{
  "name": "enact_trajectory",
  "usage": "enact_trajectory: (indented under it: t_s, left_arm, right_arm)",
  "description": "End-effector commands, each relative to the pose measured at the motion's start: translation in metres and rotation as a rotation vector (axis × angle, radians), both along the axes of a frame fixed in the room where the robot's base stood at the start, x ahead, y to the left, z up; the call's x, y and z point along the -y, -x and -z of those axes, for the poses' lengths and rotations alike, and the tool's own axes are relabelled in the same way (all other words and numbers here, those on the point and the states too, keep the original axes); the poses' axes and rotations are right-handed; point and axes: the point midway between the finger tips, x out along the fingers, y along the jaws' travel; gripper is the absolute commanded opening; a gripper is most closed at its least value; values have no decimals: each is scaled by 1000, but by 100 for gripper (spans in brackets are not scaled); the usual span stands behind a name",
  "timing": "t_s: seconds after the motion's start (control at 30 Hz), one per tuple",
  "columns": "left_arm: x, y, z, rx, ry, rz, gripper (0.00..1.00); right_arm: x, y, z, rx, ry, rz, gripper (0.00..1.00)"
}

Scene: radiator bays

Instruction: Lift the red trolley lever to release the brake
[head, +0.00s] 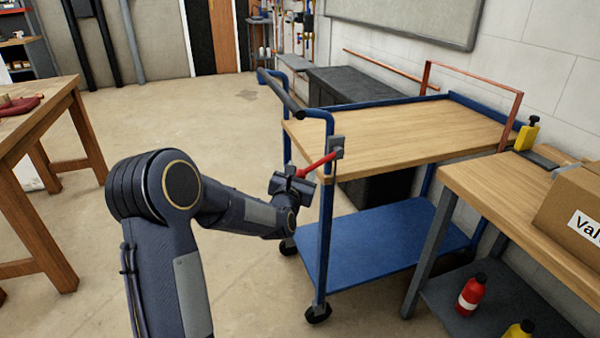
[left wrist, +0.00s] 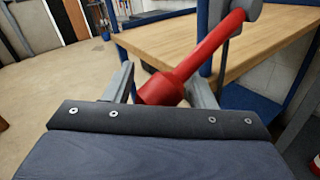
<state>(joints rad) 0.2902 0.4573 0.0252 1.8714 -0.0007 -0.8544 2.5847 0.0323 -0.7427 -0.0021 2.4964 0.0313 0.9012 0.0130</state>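The blue trolley (head: 365,250) with a wooden top stands in the middle of the head view. Its red lever (head: 318,164) slants down and left from a grey bracket (head: 337,147) by the handle post. In the left wrist view the lever (left wrist: 205,50) ends in a thick red knob (left wrist: 158,90). My left gripper (head: 292,181) is at the knob end of the lever. In the left wrist view the left gripper's fingers (left wrist: 160,92) are open, one on each side of the knob, with a gap visible at the left finger. My right gripper is out of view.
A wooden workbench (head: 490,195) with a cardboard box (head: 572,210) stands close to the trolley's right side. A copper pipe frame (head: 472,66) rises behind the trolley top. Another wooden table (head: 50,110) is at the left. The floor between (head: 190,120) is clear.

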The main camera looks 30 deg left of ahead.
Motion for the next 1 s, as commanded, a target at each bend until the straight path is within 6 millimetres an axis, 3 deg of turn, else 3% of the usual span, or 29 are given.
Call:
enact_trajectory:
  t_s: [0.07,0.37,0.67,1.0]
  left_arm:
    - [0,0,0,0,0,0,40]
    - [0,0,-1,1,1,-1,0]
    - [-1,1,-7,-17,-17,-2,0]
    - [-6,7,-37,-168,-152,-3,0]
  right_arm:
    - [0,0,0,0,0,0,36]
    - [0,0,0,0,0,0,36]
    - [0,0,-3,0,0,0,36]
    - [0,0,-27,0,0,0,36]
